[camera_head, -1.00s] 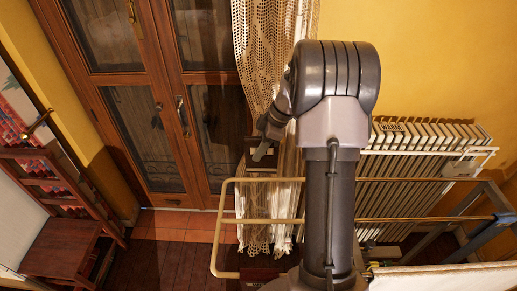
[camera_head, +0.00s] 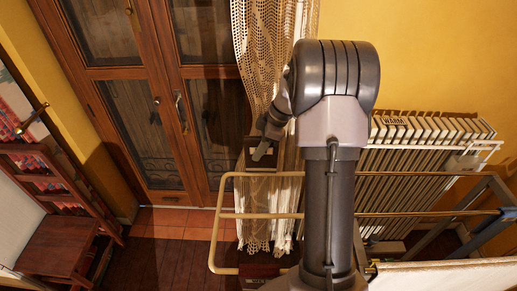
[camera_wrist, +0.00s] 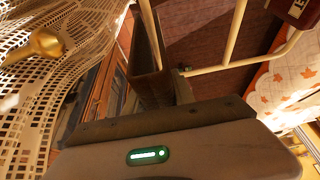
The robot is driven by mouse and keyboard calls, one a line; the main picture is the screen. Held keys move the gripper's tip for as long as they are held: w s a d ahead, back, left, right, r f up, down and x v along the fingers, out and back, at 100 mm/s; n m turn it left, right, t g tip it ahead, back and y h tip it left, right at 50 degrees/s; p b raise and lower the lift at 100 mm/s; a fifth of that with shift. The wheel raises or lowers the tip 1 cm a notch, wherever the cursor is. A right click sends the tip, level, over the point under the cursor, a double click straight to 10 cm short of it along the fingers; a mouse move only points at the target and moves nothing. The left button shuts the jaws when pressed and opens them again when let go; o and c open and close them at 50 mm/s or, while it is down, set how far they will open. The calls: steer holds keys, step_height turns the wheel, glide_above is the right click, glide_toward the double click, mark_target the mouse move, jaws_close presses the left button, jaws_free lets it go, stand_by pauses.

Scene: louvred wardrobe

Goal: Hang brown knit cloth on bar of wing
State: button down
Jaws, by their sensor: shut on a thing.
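My gripper (camera_head: 262,149) is in front of the lace curtain, above and near the top rail of the cream tube wing (camera_head: 216,225). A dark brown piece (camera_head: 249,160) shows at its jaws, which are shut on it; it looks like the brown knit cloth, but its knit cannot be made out. In the wrist view a brown upright panel (camera_wrist: 148,68) stands beyond the gripper's housing, and the fingertips cannot be told apart. The wing's bars cross in front of the curtain's lower part; a cream tube (camera_wrist: 236,38) also shows in the wrist view. My arm hides part of the wing.
A white radiator (camera_head: 430,135) stands behind the rack at right. The lace curtain (camera_head: 262,60) hangs beside the glazed wooden doors (camera_head: 130,100). A wooden chair (camera_head: 60,245) stands at left. A leaf-patterned cloth (camera_wrist: 285,92) lies at right in the wrist view. Dark floor is clear at left.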

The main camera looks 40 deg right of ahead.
steer(key=b, duration=0.5)
glide_above(260, 175)
steer(key=w, duration=0.1)
steer(key=shift+f, duration=2.9)
steer(key=shift+f, duration=0.15)
steer(key=shift+f+b, duration=2.1)
steer(key=shift+f, duration=0.1)
steer(key=shift+f, duration=0.1)
steer(key=shift+f+b, duration=2)
steer(key=shift+f, duration=0.1)
steer(key=shift+r, duration=0.1)
steer(key=c, duration=1)
jaws_free()
